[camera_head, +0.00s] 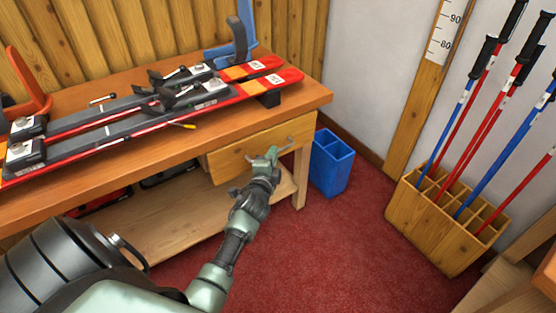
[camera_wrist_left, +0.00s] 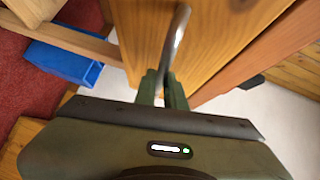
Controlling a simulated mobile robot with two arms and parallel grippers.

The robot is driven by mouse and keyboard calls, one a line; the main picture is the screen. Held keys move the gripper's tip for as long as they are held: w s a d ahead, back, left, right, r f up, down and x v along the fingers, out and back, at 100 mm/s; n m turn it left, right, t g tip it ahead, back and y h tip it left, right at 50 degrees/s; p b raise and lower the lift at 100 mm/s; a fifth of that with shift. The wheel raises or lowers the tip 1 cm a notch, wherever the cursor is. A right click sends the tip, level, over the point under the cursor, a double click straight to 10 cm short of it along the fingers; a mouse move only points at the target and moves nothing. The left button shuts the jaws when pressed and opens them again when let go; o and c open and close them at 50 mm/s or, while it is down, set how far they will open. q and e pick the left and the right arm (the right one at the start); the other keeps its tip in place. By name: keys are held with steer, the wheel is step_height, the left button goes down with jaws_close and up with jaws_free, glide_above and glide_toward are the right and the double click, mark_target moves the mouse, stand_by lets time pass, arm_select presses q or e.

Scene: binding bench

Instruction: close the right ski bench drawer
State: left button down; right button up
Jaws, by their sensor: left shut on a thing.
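The right ski bench drawer (camera_head: 240,156) has a plain wooden front under the right end of the bench top. How far it stands out from the bench is hard to tell. Its curved metal handle (camera_wrist_left: 177,45) shows in the left wrist view, in front of the wooden drawer front (camera_wrist_left: 215,35). My left gripper (camera_head: 272,154) is at the drawer front in the head view. In the left wrist view its fingers (camera_wrist_left: 163,90) are shut on the handle's near end. My right gripper is not in view.
A blue bin (camera_head: 331,162) stands on the red carpet beside the bench leg. A wooden pole rack (camera_head: 440,232) stands at right. Carpet between is clear.

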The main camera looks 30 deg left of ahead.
mark_target(264, 148)
arm_select(q)
steer(key=a, duration=0.1)
steer(key=w+a, duration=0.1)
steer(key=a, duration=0.2)
steer(key=shift+w+a, duration=0.25)
steer(key=shift+w, duration=0.15)
steer(key=shift+r, duration=0.1)
steer(key=shift+a, duration=0.1)
steer(key=c, duration=1.5)
jaws_free()
steer(key=shift+w+a, duration=0.1)
